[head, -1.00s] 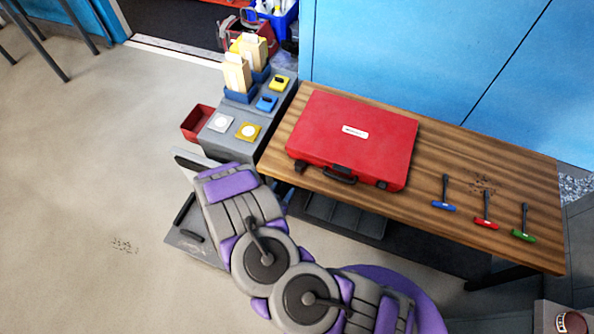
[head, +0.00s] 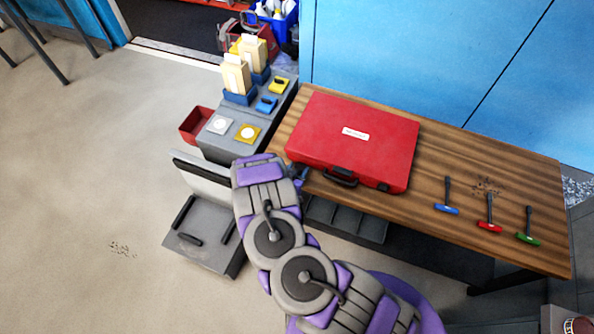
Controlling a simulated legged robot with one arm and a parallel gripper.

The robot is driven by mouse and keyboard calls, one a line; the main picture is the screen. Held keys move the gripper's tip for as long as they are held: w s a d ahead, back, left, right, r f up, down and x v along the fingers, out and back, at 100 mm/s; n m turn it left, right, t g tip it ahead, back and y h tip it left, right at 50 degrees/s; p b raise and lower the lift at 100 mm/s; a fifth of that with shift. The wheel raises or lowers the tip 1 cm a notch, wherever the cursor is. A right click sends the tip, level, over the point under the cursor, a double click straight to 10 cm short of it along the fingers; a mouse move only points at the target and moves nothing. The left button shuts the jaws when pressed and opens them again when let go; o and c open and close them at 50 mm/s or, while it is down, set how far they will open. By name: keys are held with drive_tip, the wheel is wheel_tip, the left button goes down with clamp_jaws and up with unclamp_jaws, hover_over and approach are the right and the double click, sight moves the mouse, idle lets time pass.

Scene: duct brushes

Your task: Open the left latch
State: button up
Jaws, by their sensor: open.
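A closed red case (head: 352,143) with a white label lies on the wooden table (head: 430,215). Its black handle (head: 340,178) and its dark right latch (head: 383,187) show on the front edge. The left latch lies at the front left corner, where my gripper (head: 301,177) largely covers it. Only a small dark and purple part of my gripper shows, past my forearm, close to that corner. The gripper is open; its fingertips are hard to make out, and I cannot tell whether it touches the latch.
Blue, red and green T-handled tools (head: 489,214) lie at the table's right. A grey stand (head: 225,143) with blue holders and small pads is left of the table. A red bin (head: 196,125) is beside it.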

drive_tip(key=shift+c, duration=0.4)
drive_tip(key=c, duration=0.7)
drive_tip(key=shift+o, duration=0.2)
drive_tip(key=shift+f+t+b, duration=0.35)
drive_tip(key=shift+t+b, duration=0.25)
drive_tip(key=shift+b, duration=0.05)
drive_tip(key=shift+f+t+h, duration=0.1)
drive_tip(key=shift+t+h, duration=0.3)
drive_tip(key=shift+t, duration=0.1)
drive_tip(key=shift+s, duration=0.15)
drive_tip(key=o, duration=0.7)
drive_tip(key=shift+o, duration=0.2)
drive_tip(key=shift+a, duration=0.1)
drive_tip(key=p+v, duration=0.2)
drive_tip(key=v, duration=1.5)
drive_tip(key=shift+s+f, duration=0.2)
drive_tip(key=shift+f, duration=0.15)
